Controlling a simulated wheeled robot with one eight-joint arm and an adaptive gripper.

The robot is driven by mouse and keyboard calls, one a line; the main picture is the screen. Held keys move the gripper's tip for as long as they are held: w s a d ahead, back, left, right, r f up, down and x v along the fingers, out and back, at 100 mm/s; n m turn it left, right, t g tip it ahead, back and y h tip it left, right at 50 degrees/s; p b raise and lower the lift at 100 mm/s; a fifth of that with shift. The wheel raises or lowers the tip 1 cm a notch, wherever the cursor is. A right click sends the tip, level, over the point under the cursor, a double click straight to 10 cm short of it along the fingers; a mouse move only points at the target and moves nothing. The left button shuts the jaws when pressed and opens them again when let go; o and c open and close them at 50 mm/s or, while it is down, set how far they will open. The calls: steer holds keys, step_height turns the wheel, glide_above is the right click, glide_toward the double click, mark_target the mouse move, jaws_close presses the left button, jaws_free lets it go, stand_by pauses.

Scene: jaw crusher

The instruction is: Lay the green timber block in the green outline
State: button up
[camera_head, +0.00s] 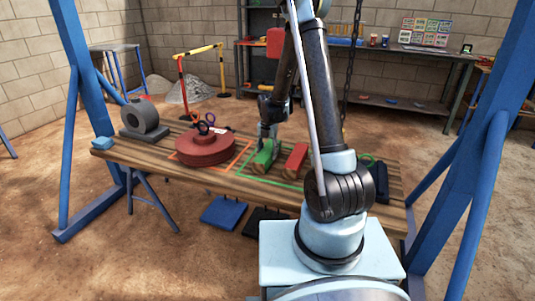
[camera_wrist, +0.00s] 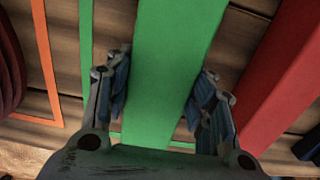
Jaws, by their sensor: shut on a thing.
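The green timber block (camera_head: 263,157) is at the middle of the wooden bench in the head view, end toward the camera. In the wrist view the green block (camera_wrist: 165,60) runs lengthwise between the fingers of my gripper (camera_wrist: 163,95). My gripper (camera_head: 266,137) is shut on it from above. The green outline (camera_head: 283,182) is painted on the bench around the block's near end. Its left line (camera_wrist: 86,45) runs beside the block in the wrist view, with a strip of bare wood between. Whether the block touches the bench is unclear.
A red block (camera_head: 294,158) lies close to the right of the green one. A dark red round part (camera_head: 205,149) sits in an orange outline (camera_head: 230,171) to the left. A grey ring-shaped part (camera_head: 143,118) stands at the bench's left end. Blue frame posts flank the bench.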

mark_target(268, 150)
steer(key=o, duration=1.4)
steer(key=shift+f, duration=0.1)
steer(key=shift+o, duration=0.2)
step_height(268, 150, up, 12)
steer(key=s+d+r+m, duration=0.6)
steer(key=s+r+m, duration=0.1)
steer(key=s+m, duration=0.15)
steer(key=s+d+r+m+t, duration=0.1)
steer(key=s+d+m, duration=0.3)
steer(key=s+m, duration=0.4)
steer(key=s+d+r+m+t, duration=0.1)
steer(key=s+d+m, duration=0.4)
steer(key=s, duration=0.6)
steer(key=s+f+m, duration=0.4)
steer(key=s+m, duration=0.4)
steer(key=m, duration=0.2)
steer(key=shift+s+d+f, duration=0.35)
steer(key=shift+d+f, duration=0.05)
steer(key=shift+d, duration=0.05)
